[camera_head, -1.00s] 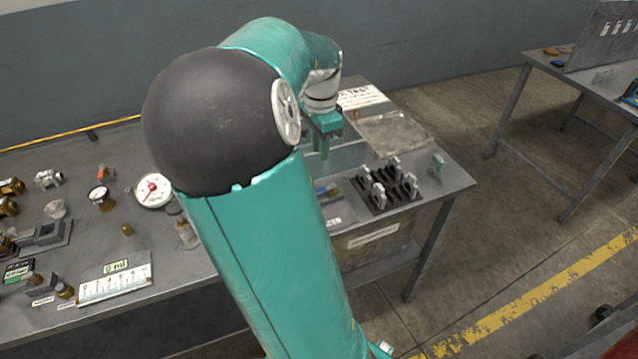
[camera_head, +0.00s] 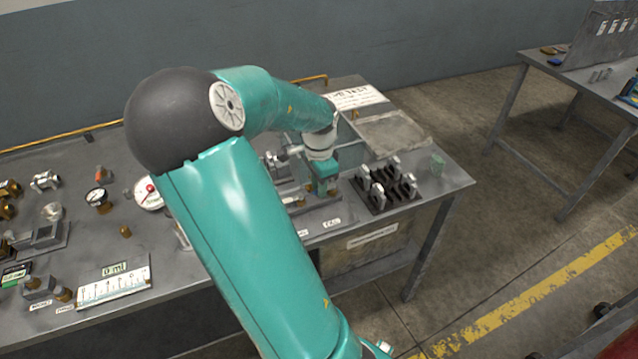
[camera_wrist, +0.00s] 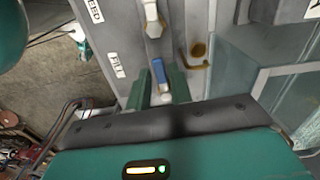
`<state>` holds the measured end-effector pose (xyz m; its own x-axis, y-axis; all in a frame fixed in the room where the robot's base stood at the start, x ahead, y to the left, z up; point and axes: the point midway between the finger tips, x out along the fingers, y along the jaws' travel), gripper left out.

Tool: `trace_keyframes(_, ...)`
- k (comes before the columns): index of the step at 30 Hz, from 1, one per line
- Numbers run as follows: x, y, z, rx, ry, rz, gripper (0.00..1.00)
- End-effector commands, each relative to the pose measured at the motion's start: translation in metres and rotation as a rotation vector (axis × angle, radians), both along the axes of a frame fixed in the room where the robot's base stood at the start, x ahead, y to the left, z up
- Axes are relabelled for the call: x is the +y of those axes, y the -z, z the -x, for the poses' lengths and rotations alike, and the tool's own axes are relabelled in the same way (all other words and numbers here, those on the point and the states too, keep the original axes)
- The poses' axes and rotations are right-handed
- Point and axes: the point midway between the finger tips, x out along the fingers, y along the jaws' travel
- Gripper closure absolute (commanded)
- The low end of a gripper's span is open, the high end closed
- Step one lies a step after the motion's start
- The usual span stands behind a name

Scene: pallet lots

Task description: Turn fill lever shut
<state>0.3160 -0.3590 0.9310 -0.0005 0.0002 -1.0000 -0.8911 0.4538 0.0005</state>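The fill lever, a blue handle (camera_wrist: 159,73) with a pale rounded end, shows in the wrist view beside a label reading FILL (camera_wrist: 116,65). My gripper (camera_wrist: 163,92) has its two green fingers apart, one on each side of the lever's near end. Whether the fingers touch the lever cannot be told. In the head view my gripper (camera_head: 323,190) is low over the bench's front part, by the FILL label (camera_head: 332,223); the lever itself is hidden there by my gripper and arm.
A white-handled lever (camera_wrist: 152,22) sits just beyond the blue one, near a second label (camera_wrist: 95,10). Clear panels (camera_wrist: 285,95) stand at the right. In the head view, a black rack of pale clips (camera_head: 385,188) is right of my gripper. Gauges and fittings lie on the left.

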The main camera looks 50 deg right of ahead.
Motion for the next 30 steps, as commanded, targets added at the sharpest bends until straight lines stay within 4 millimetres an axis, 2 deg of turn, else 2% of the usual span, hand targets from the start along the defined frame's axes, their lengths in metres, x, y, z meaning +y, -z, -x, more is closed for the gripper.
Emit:
trace_keyframes(1,0.0,-0.0002,-0.0001,0.0,0.0,0.0,0.8)
trace_keyframes(4,0.0,-0.0003,-0.0001,0.0,0.0,0.0,1.0)
trace_keyframes(23,-0.0023,-0.001,-0.0031,-0.001,0.082,0.002,1.0)
trace_keyframes(24,-0.0023,-0.0011,-0.0031,-0.002,0.082,0.002,0.8)
trace_keyframes(30,-0.002,-0.0008,-0.003,-0.002,0.081,0.001,0.79)
